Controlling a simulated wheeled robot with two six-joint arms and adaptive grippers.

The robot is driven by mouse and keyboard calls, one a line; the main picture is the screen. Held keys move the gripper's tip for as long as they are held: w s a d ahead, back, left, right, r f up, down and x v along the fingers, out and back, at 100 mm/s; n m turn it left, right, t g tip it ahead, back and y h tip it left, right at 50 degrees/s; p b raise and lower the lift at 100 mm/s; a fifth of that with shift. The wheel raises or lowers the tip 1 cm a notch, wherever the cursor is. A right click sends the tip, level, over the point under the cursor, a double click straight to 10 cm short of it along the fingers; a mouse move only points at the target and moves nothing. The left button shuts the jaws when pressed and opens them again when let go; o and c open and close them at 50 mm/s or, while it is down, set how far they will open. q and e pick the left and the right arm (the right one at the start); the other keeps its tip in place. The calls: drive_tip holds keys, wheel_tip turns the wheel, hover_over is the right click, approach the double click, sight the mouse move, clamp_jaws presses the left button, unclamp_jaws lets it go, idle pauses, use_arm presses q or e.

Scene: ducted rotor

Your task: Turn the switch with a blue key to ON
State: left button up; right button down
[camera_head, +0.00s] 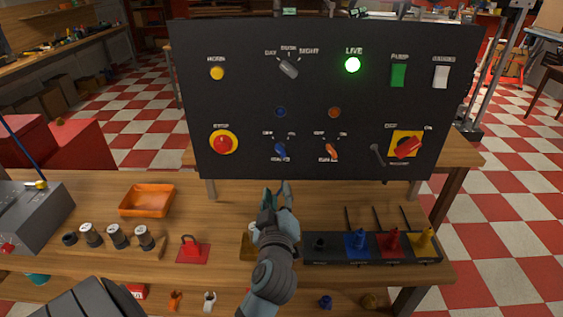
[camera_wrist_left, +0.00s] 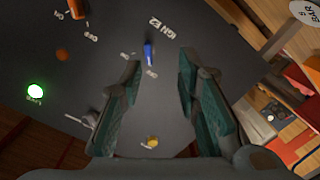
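The switch with a blue key (camera_head: 281,150) is in the lower middle of the black upright panel (camera_head: 235,100), between OFF and ON marks. Its exact turn is too small to tell. In the left wrist view the blue key (camera_wrist_left: 149,52) shows just beyond the fingertips, in line with the gap and nearer one finger. My left gripper (camera_head: 276,191) is open and empty, below and in front of the key, apart from it. In the left wrist view its two green-padded fingers (camera_wrist_left: 160,68) stand wide apart. My right gripper is not in view.
An orange key switch (camera_head: 332,150) sits right of the blue one. A dark blue lamp (camera_head: 280,112) is above it. A red emergency button (camera_head: 223,143) is left, a red rotary switch (camera_head: 407,147) right. The bench (camera_head: 230,190) holds an orange tray (camera_head: 147,200) and coloured plugs.

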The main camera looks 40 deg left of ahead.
sight(281, 154)
use_arm(q)
drive_tip(key=shift+n+t, duration=0.3)
drive_tip(key=shift+n, duration=0.1)
drive_tip(key=x, duration=0.5)
drive_tip(key=r+x, duration=0.1)
drive_tip(key=x, duration=0.3)
drive_tip(key=r+p+x, duration=0.1)
drive_tip(key=x, duration=0.4)
drive_tip(key=shift+w+a+r, duration=0.25)
drive_tip(key=shift+w, duration=0.1)
clamp_jaws()
